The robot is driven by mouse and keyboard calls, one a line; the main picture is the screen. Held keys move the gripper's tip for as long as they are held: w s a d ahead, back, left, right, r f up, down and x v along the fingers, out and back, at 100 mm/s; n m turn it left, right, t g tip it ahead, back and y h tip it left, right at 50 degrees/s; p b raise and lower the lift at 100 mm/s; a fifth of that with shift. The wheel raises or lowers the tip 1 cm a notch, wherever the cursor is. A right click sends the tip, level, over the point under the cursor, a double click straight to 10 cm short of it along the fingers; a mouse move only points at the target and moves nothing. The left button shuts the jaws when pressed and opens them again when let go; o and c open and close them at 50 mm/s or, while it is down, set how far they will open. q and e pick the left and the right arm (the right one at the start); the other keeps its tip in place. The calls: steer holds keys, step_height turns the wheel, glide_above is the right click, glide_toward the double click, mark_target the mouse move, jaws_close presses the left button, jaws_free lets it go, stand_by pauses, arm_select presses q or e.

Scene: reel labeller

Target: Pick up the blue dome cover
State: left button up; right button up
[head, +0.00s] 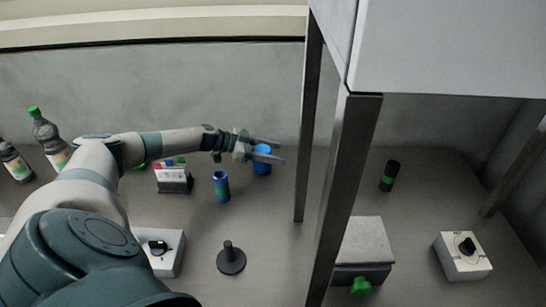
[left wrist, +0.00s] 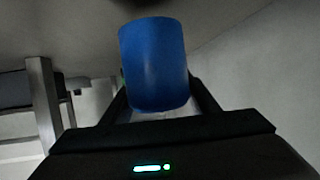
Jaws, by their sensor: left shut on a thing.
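The blue dome cover (head: 262,165) is between the fingers of my left gripper (head: 268,150), towards the back of the bench. In the left wrist view the blue cover (left wrist: 154,65) looks like a smooth blue cylinder with a rounded edge, between the two dark fingers (left wrist: 160,108). My left gripper is shut on it. In the head view the fingers hide part of the cover. I cannot tell whether its lower end touches the bench. My right gripper is not in view.
A holder with coloured items (head: 174,181) is further left. A black peg on a round base (head: 231,259) stands in front. A metal frame post (head: 308,130) rises close to the right of my gripper.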

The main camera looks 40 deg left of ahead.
arm_select(q)
steer(key=d+r, duration=0.9)
steer(key=d, duration=0.2)
steer(key=shift+s+d, duration=0.3)
steer(key=shift+s, duration=0.05)
steer(key=shift+f, duration=0.1)
stand_by(0.4)
